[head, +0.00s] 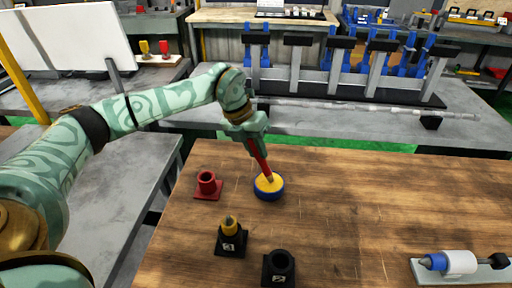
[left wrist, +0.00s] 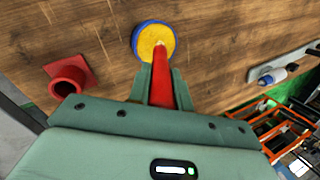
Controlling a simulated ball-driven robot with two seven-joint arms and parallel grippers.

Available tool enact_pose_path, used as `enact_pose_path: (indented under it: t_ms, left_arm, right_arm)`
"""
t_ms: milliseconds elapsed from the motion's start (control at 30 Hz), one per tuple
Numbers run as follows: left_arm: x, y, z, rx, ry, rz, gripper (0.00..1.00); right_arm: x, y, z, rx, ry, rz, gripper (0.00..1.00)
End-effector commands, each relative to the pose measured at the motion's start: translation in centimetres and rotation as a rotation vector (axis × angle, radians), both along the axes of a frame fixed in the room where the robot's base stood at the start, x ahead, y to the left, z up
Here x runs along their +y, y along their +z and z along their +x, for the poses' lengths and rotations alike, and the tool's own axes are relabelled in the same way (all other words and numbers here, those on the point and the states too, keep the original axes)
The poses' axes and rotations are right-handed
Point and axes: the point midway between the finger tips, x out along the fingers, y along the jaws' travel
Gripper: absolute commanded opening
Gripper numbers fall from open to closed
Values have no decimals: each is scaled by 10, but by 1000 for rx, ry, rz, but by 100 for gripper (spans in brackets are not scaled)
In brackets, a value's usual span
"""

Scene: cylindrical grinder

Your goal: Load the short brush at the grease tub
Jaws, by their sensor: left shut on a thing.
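My left gripper (head: 252,132) is shut on a red-handled brush (head: 261,160), held tilted with its tip pointing down. The grease tub (head: 269,187) is a low round blue tub with yellow grease, standing on the wooden table. The brush tip is at the yellow surface, near its middle. In the left wrist view, the red brush (left wrist: 163,80) runs from between the fingers to the yellow in the tub (left wrist: 148,26). How deep the tip sits is hard to tell. My right gripper is not in view.
A red empty holder (head: 207,185) stands left of the tub. In front are a black holder with a yellow-handled item (head: 229,238) and an empty black holder (head: 279,267). A white-and-blue cylinder on a plate (head: 459,263) lies at right. The table's middle right is clear.

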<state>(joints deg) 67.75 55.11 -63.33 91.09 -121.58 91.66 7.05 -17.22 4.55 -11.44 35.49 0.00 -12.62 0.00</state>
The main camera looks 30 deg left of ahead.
Motion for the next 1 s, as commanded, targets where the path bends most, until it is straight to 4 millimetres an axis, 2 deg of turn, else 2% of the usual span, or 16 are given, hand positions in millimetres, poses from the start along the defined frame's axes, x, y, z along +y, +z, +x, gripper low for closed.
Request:
enact_pose_path:
  t_ms: [1000]
  left_arm:
    - [0, -2, -1, 4, 0, 1, 0]
  right_arm:
    - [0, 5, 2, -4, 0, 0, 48]
